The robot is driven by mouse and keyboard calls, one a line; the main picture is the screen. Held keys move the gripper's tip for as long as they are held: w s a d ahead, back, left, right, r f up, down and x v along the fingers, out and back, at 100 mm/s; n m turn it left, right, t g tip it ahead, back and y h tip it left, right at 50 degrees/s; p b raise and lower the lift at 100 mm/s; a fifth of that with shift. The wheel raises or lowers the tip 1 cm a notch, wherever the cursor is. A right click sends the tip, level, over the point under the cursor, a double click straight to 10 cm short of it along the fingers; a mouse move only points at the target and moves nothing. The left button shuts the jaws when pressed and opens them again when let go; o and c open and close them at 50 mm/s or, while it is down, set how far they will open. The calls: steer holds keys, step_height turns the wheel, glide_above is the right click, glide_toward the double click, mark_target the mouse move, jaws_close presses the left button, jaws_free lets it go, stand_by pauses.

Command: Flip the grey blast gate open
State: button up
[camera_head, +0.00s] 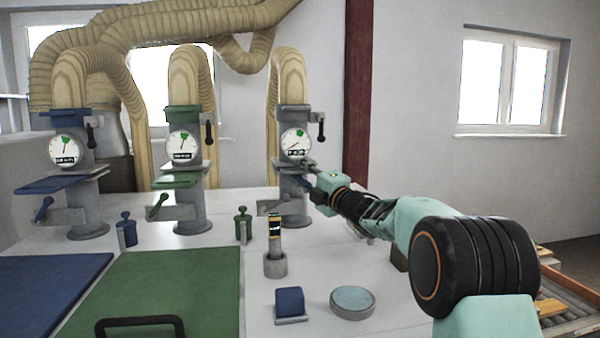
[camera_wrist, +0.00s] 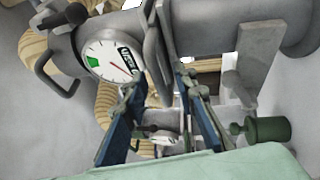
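The grey blast gate (camera_head: 295,180) is the right one of three upright duct pipes in the head view. Its round gauge (camera_head: 295,143) faces forward, and the gauge also shows in the wrist view (camera_wrist: 112,58); its needle points away from the green mark. My gripper (camera_head: 307,166) is at the pipe just below the gauge. In the wrist view my gripper's two blue fingers (camera_wrist: 160,88) are apart, with the tips near a grey plate (camera_wrist: 154,45) of the gate. I cannot tell whether they touch it.
A blue gate (camera_head: 80,212) and a green gate (camera_head: 184,208) stand to the left. A grey holder (camera_head: 275,265) with an upright stick, a blue block (camera_head: 289,302) and a round pad (camera_head: 352,301) are in front. A green board (camera_head: 165,290) lies at front left.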

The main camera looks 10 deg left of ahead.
steer(key=shift+c, duration=0.4)
jaws_close()
steer(key=shift+f, duration=0.1)
steer(key=s+d+b, duration=0.2)
steer(key=s+b, duration=0.7)
steer(key=shift+s+d, duration=0.3)
steer(key=shift+d, duration=0.1)
steer(key=shift+f, duration=0.15)
